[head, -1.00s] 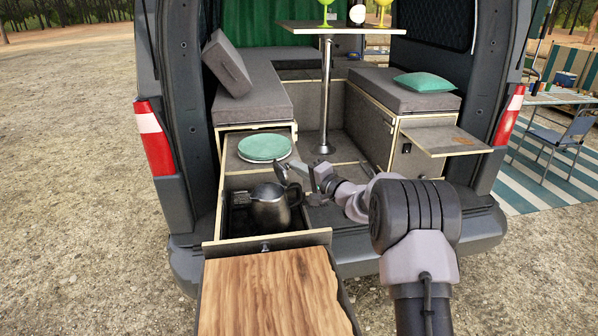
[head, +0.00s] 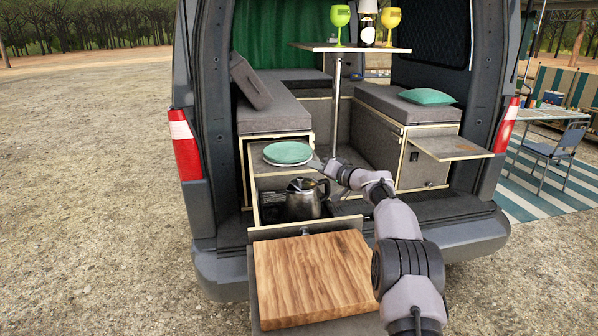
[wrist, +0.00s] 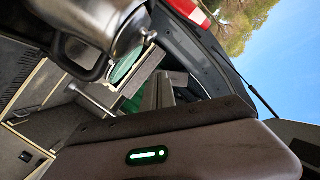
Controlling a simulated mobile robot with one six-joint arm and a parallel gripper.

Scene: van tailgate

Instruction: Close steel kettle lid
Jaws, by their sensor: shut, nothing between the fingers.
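The steel kettle (head: 303,203) stands upright in the open drawer, its dark handle on the right side. Its top (head: 301,184) is small in the head view, and I cannot tell clearly whether the lid is fully down. In the wrist view the kettle body (wrist: 112,14) fills the upper left, with its dark handle below; the lid is not clear there. My gripper (head: 315,165) is shut and empty, just above and behind the kettle's right side, seemingly apart from it.
A green plate (head: 287,153) lies on the surface behind the drawer. A wooden board (head: 312,278) lies in front of the drawer. The drawer's walls surround the kettle. A table with glasses (head: 350,47) stands farther inside the van.

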